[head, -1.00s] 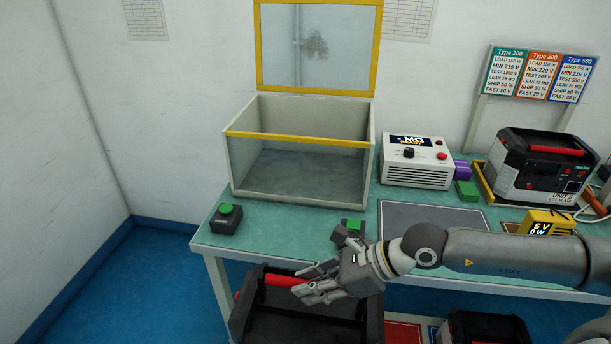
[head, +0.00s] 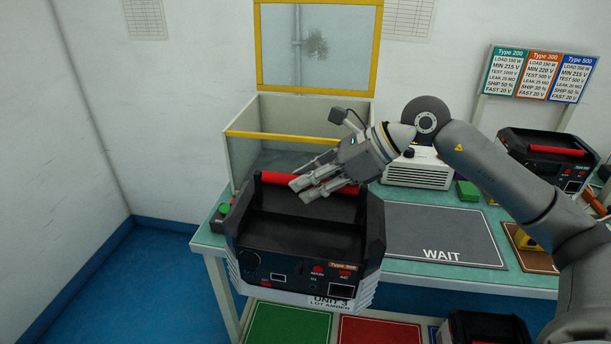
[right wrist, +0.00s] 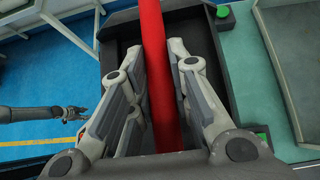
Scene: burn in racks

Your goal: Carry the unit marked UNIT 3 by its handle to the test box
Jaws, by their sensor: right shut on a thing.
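The black and grey unit marked UNIT 3 (head: 290,246) hangs in the air in front of the bench edge, its labelled front facing me. My right gripper (head: 318,184) is shut on its red handle (head: 276,178). In the right wrist view the red handle (right wrist: 156,60) runs between the fingers. The test box (head: 240,146), with clear walls and a yellow rim, stands behind the unit. Its yellow-framed lid (head: 318,94) is raised. The unit and right hand hide much of the box. A distant grey hand, my left gripper (right wrist: 78,113), shows in the right wrist view; its jaws are unclear.
A grey WAIT mat (head: 440,232) lies bare on the bench (head: 395,194). A white meter box (head: 420,174) and another black unit (head: 545,160) stand behind and right. A green button (head: 225,208) is left of the unit. Green and red mats (head: 290,328) lie below.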

